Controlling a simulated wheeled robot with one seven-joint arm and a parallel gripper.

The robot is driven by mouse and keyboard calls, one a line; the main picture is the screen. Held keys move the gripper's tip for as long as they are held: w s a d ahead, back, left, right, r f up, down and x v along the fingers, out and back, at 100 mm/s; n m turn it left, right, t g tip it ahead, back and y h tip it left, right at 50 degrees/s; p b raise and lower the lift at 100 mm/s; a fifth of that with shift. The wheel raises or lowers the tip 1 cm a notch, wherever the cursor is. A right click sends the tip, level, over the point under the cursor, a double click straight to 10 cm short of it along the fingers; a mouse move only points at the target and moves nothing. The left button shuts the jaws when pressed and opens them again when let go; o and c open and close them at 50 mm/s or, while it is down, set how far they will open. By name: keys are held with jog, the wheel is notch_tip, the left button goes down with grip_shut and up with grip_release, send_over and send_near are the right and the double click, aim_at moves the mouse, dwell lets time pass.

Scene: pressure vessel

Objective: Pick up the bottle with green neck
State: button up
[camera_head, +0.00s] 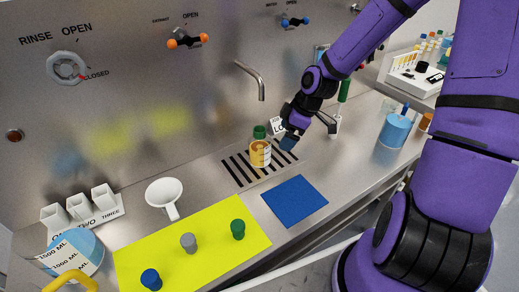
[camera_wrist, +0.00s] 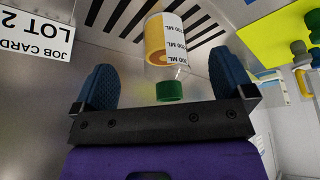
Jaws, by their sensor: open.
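The bottle with green neck (camera_head: 260,153) stands on the slotted drain grate (camera_head: 232,174), holding yellow-orange contents. In the wrist view the same bottle (camera_wrist: 168,38) shows volume markings, and its green neck (camera_wrist: 169,91) points toward my gripper. My gripper (camera_head: 307,133) is just right of the bottle in the head view. In the wrist view my gripper (camera_wrist: 165,80) is open, with one blue finger pad on each side of the green neck. Nothing is held, and I see no contact between the pads and the bottle.
A blue mat (camera_head: 295,201) and a yellow mat (camera_head: 150,240) with several coloured stoppers lie in front. A white funnel (camera_head: 164,193) and a steel faucet (camera_head: 252,78) are nearby. A blue flask (camera_head: 395,131) stands at right. A job card (camera_wrist: 38,45) shows at left in the wrist view.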

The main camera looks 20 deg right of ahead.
aim_at(262, 131)
jog(key=shift+w+a, duration=0.55)
jog(key=shift+a, duration=0.5)
jog(key=shift+w+a, duration=0.6)
jog(key=shift+a, duration=0.4)
jog(key=shift+w+a, duration=0.55)
jog(key=shift+a, duration=0.5)
jog(key=shift+a+f, duration=0.15)
jog(key=shift+a, duration=0.05)
jog(key=shift+w+a+f, duration=0.1)
jog(key=shift+w+f, duration=0.05)
jog(key=shift+f, duration=0.25)
jog(key=shift+c, duration=0.5)
jog(key=c, duration=1.1)
jog(key=shift+r, duration=0.3)
jog(key=shift+c, duration=0.2)
